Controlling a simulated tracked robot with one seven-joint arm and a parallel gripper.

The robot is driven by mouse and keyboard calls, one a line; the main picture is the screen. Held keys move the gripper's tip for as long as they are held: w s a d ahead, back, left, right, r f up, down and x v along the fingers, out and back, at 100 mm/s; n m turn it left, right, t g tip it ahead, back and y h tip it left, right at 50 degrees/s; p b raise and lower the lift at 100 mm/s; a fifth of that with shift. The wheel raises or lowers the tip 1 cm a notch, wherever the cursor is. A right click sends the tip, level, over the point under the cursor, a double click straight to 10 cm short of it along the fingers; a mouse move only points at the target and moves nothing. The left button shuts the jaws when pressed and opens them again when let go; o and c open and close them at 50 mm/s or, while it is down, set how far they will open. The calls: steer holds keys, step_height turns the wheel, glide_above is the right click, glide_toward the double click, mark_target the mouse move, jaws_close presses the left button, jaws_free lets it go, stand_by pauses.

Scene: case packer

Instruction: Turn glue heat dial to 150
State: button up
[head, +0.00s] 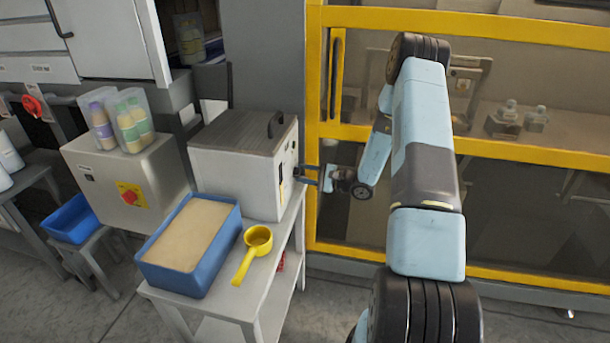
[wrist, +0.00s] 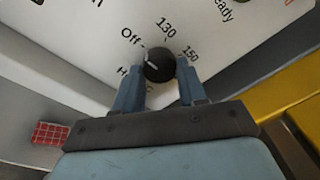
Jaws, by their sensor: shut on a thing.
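The glue heat dial (wrist: 159,64) is a round black knob on a pale panel in the wrist view. Off, 130 and 150 are printed around it, and a label starting with H at lower left is partly hidden. A short pale mark on the knob points left, nearest the Off side; its exact reading is hard to tell. My gripper (wrist: 158,76) is shut on the dial, one blue finger on each side. In the head view my gripper (head: 308,175) reaches the right face of the grey glue unit (head: 232,168), and the dial is too small to make out.
A blue tray (head: 226,238) of tan granules and a yellow scoop (head: 258,240) sit on the table before the unit. A yellow-framed guarded machine (head: 320,100) stands close on the right. A red checkered patch (wrist: 50,133) shows at lower left in the wrist view.

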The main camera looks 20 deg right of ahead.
steer(key=m+g, duration=0.1)
steer(key=m, duration=1)
steer(key=m+g, duration=0.1)
steer(key=m, duration=1)
steer(key=shift+r, duration=0.15)
stand_by(0.3)
steer(key=shift+w, duration=0.1)
stand_by(0.4)
steer(key=o, duration=1.1)
steer(key=shift+c, duration=0.2)
steer(key=f+v, duration=0.1)
steer(key=v, duration=1.2)
steer(key=shift+d+r, duration=0.35)
steer(key=shift+d, duration=0.1)
